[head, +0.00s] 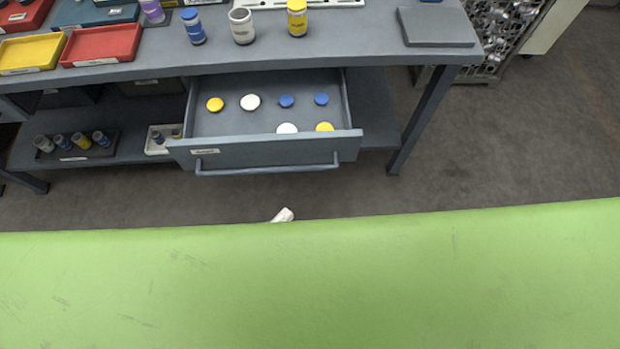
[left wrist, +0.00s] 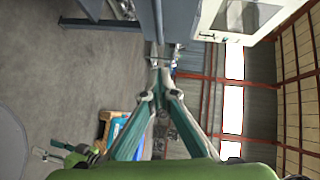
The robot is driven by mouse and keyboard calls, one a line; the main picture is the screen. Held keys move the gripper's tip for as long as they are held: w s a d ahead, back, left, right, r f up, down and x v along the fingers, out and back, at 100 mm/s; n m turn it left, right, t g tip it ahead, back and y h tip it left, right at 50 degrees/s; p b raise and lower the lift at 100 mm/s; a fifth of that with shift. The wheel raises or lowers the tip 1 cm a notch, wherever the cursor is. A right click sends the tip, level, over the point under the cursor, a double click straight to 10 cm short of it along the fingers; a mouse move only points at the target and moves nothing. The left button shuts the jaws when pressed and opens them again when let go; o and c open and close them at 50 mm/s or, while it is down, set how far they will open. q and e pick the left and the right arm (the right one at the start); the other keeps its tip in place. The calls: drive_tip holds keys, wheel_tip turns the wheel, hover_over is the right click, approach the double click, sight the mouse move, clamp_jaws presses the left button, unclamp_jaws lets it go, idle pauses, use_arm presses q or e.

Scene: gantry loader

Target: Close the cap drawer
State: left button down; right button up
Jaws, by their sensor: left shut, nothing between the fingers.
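The cap drawer (head: 230,154) is pulled out from under the workbench in the head view. Several yellow, white and blue caps lie inside it. Its bar handle (head: 267,168) runs along the front panel. Only a small pale tip of my left gripper (head: 283,215) shows below the handle, apart from it in the picture. In the left wrist view my left gripper (left wrist: 160,75) has its teal fingers together with nothing between them. My right gripper is not in view.
The workbench (head: 130,73) carries red and yellow trays, bottles and a grey plate (head: 436,27). A lower shelf holds small bottles at left. A bench leg (head: 421,120) stands right of the drawer. My green body part hides the bottom. Floor in front of the drawer is clear.

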sight(313, 169)
use_arm(q)
drive_tip(key=w+d+f+p, duration=0.2)
drive_tip(key=w+d, duration=0.4)
drive_tip(key=w, duration=0.4)
drive_tip(key=shift+w+d, duration=0.15)
drive_tip(key=shift+w, duration=0.1)
drive_tip(key=shift+w, duration=0.6)
drive_tip(key=w+b, duration=0.6)
drive_tip(key=w, duration=1.3)
drive_tip(key=shift+w+f, duration=0.15)
drive_tip(key=shift+w, duration=0.15)
drive_tip(key=shift+w+b, duration=0.4)
drive_tip(key=shift+w, duration=0.25)
drive_tip(key=shift+w+r, duration=0.15)
drive_tip(key=shift+r, duration=0.15)
drive_tip(key=shift+w, duration=0.1)
